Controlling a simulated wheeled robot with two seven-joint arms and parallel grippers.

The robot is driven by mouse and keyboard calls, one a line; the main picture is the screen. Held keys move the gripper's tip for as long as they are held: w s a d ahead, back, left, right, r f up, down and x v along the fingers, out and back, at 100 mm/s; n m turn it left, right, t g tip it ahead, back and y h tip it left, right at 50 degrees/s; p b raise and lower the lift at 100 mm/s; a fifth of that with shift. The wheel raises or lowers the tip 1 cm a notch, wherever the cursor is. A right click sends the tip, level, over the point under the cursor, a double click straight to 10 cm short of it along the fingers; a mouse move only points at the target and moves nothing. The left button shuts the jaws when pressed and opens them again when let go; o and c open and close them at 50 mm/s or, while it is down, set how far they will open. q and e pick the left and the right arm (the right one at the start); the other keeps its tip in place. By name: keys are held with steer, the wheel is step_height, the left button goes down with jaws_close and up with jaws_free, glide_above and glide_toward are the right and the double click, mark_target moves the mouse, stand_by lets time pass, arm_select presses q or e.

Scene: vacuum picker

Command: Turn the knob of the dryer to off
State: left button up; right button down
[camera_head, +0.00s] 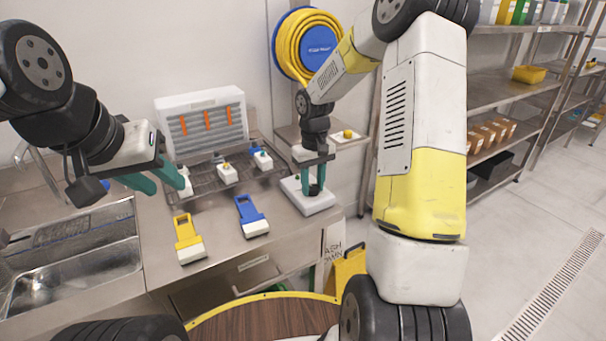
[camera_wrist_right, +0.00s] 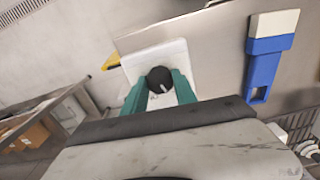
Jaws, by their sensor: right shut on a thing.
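The dryer looks to be the small white box (camera_head: 312,203) at the right end of the steel counter, also in the right wrist view (camera_wrist_right: 178,58). A round black knob (camera_wrist_right: 160,79) with a short white mark sits on its top; in the head view the knob (camera_head: 314,189) is partly hidden by the fingers. My right gripper (camera_head: 313,179) points down over the box, its teal fingers shut on the knob's sides. My left gripper (camera_head: 153,179) is open over the counter's left part, near the rack, with its teal fingers apart.
A blue-handled scraper (camera_head: 251,217) and a yellow-handled one (camera_head: 186,238) lie on the counter. A wire rack (camera_head: 215,172) with white-bodied tools stands behind them. A sink (camera_head: 75,265) is at the left. A coiled yellow hose (camera_head: 290,45) hangs on the wall.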

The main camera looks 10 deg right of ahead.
mark_target(313, 187)
steer(key=n, duration=0.3)
steer(key=shift+w+n, duration=0.1)
steer(key=shift+n, duration=0.4)
steer(key=c, duration=1)
jaws_free()
steer(key=shift+r, duration=0.1)
step_height(313, 187, up, 7)
steer(key=shift+r, duration=0.35)
